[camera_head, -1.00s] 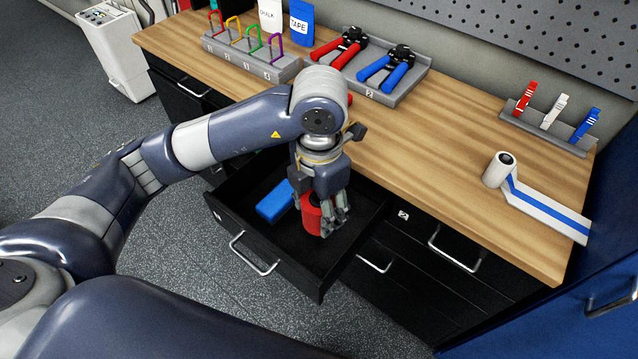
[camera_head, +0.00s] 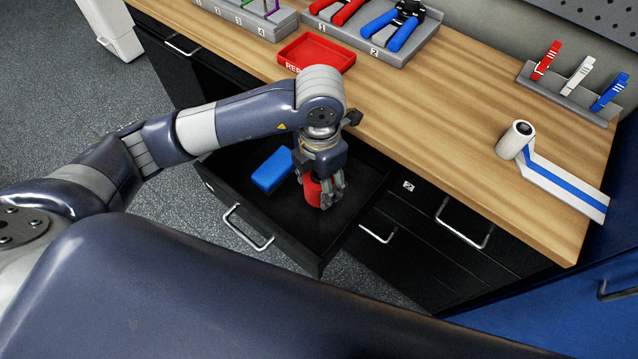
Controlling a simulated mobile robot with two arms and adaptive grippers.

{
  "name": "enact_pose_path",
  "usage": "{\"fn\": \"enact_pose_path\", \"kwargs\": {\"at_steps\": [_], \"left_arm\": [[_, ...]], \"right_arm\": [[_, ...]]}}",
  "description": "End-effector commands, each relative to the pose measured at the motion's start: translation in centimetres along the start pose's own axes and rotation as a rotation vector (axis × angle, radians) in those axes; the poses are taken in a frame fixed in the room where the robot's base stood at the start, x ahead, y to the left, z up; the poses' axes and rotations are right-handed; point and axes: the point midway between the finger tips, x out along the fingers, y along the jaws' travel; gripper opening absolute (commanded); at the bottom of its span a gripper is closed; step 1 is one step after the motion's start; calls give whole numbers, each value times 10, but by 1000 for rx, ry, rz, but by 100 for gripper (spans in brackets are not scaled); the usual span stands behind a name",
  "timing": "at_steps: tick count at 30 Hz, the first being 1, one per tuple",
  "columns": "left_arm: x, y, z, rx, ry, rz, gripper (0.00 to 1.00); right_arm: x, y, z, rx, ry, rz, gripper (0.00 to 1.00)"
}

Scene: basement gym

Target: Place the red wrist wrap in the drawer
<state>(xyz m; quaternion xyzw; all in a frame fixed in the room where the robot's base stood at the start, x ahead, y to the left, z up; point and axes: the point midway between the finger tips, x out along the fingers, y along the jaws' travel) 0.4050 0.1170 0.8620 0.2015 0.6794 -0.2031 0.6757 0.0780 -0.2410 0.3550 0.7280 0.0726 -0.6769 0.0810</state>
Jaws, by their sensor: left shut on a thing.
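The red wrist wrap (camera_head: 312,190) is a small red roll inside the open black drawer (camera_head: 284,237). My left gripper (camera_head: 328,200) points down into the drawer and is shut on the wrap. The gripper's fingers hide part of the wrap, and I cannot tell whether the wrap touches the drawer floor. A blue block-like item (camera_head: 272,170) lies in the drawer to the left of the wrap, apart from it. My right gripper is not in view.
A red tray (camera_head: 316,53) sits on the wooden bench top (camera_head: 440,110) behind my arm. A white roll with a blue-striped strip (camera_head: 560,185) lies at the right. Clamps (camera_head: 580,75) stand in a holder, and hand grips (camera_head: 392,25) lie on a grey rack. The drawer's right part is bare.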

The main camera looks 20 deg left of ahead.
Motion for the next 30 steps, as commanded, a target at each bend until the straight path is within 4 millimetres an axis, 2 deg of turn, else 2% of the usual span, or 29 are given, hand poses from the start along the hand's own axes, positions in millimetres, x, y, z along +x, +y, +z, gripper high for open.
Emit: {"fn": "enact_pose_path", "kwargs": {"at_steps": [3,6,11,16,22,23,25,30], "left_arm": [[20,0,-1,-1,4,-2,23],[30,0,0,-1,1,-2,23],[43,0,0,0,2,-2,23],[67,0,0,-1,1,-2,23],[70,0,0,1,-1,-1,23],[70,0,0,1,0,-1,54],[70,0,0,1,0,-1,70],[70,0,0,0,-1,-1,72]], "right_arm": [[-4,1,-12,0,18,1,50],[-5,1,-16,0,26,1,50],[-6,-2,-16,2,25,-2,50],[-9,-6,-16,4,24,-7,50],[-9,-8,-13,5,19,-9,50],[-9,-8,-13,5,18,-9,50],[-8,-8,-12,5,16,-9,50],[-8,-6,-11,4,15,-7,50]]}}
